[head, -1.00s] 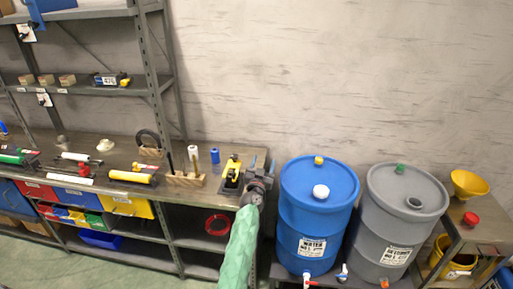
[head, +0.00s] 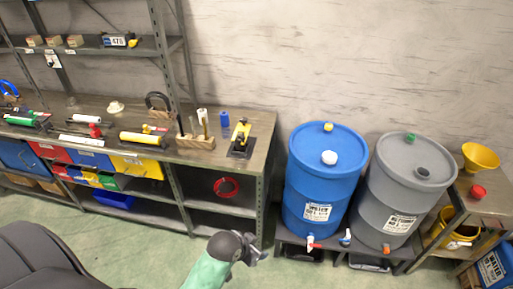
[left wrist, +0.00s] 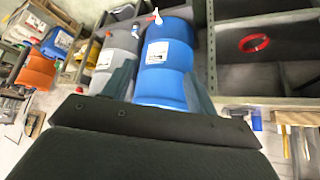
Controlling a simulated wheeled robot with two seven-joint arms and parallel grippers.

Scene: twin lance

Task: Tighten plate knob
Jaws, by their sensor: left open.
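A yellow tool on a black base plate (head: 240,139) stands near the right end of the workbench (head: 262,128). A separate plate knob is too small to make out. My left gripper (head: 257,252) is low in front of the bench's right end, well below and apart from the yellow tool. In the left wrist view its fingers (left wrist: 160,88) are spread wide, with nothing between them and the blue barrel beyond. That view looks inverted and does not show the yellow tool. My right gripper is not in view.
A blue barrel (head: 324,190) and a grey barrel (head: 402,195) stand right of the bench. A wooden block with upright tools (head: 195,142) is left of the yellow tool. A red ring (head: 226,187) lies on the shelf below. The green floor in front is free.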

